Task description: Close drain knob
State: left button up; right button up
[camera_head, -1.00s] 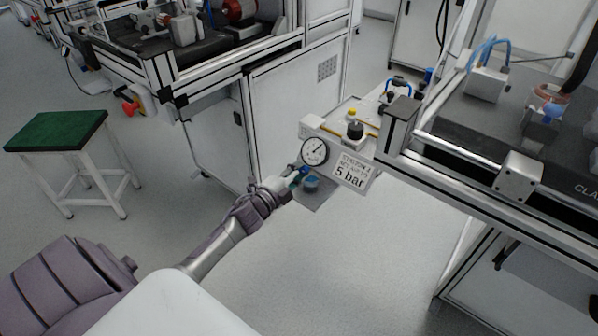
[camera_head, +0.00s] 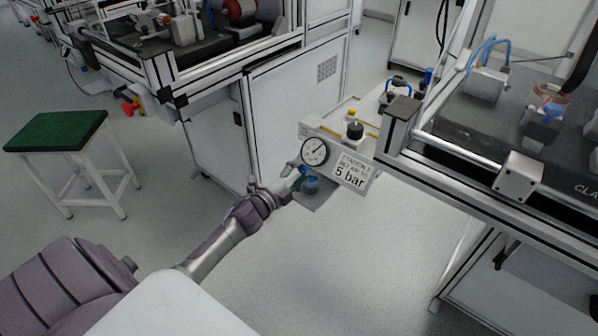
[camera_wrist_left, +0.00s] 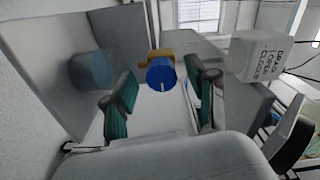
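The blue drain knob (camera_head: 305,170) sits below the round gauge (camera_head: 315,152) on the white station panel. In the left wrist view the knob (camera_wrist_left: 161,74) shows a white mark on its face and an orange-yellow part behind it. My left gripper (camera_head: 294,175) is just left of the knob. Its two green-padded fingers (camera_wrist_left: 160,100) are spread apart. The knob appears in the gap between them, with room visible on both sides, and they do not grip it. My right gripper is not in view.
A blue cup (camera_head: 311,184) stands on a small grey shelf under the knob, close to the fingers; it shows at left in the wrist view (camera_wrist_left: 91,70). The "5 bar" sign (camera_head: 351,172) is right of the gauge. A green-topped stool (camera_head: 57,131) stands left on open floor.

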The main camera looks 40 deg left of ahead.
pick_arm(q)
jog(key=s+a, duration=0.1)
jog(key=s, duration=1.1)
dwell(0.4)
